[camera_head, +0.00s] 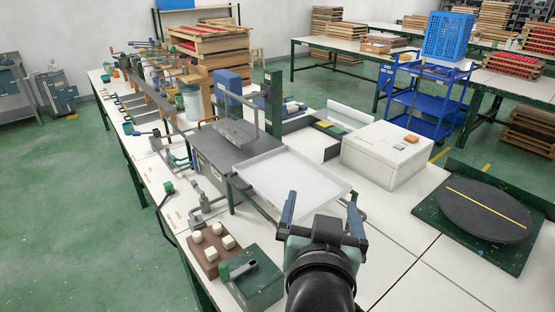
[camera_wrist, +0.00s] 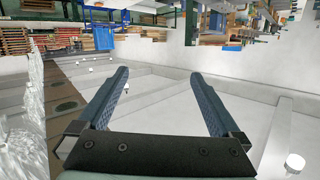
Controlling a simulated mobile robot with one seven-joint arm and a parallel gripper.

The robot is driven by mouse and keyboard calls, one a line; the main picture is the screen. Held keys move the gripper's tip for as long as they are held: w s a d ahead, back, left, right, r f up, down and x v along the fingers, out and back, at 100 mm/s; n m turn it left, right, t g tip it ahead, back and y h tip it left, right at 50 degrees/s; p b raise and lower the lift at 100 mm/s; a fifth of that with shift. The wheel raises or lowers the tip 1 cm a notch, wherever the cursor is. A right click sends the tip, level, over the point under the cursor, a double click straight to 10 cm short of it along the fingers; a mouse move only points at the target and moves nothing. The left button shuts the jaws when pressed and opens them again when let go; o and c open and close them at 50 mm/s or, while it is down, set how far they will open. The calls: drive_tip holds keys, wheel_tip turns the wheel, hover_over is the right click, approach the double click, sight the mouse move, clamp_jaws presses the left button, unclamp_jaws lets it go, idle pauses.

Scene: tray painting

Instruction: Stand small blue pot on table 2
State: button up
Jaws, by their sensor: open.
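My gripper (camera_head: 322,212) is open and empty in the head view, above the near part of the long white-topped table (camera_head: 395,262). Its two blue-grey fingers stand apart in the wrist view (camera_wrist: 158,75), with nothing between them. I cannot pick out a small blue pot for sure. No marking shows which table is table 2.
A white tray (camera_head: 292,180) on a stand lies just beyond my gripper. A white box (camera_head: 386,155) and a black turntable (camera_head: 485,210) are to the right. A green box (camera_head: 252,284) is at near left. A blue cart (camera_head: 428,98) stands behind; green floor is open at left.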

drive_tip(key=s+a+r+n+t, duration=0.1)
drive_tip(key=s+r+t, duration=0.3)
drive_tip(key=r, duration=0.7)
drive_tip(key=s+a+r+n+t+y, duration=0.1)
drive_tip(key=s+a+r+t, duration=0.2)
drive_tip(key=r, duration=0.8)
drive_tip(key=s+a+r+n+t+y, duration=0.1)
drive_tip(key=s+r+t, duration=0.3)
drive_tip(key=r, duration=0.6)
drive_tip(key=shift+s+a+r+t, duration=0.4)
drive_tip(key=shift+a+t, duration=0.1)
drive_tip(key=shift+a, duration=0.3)
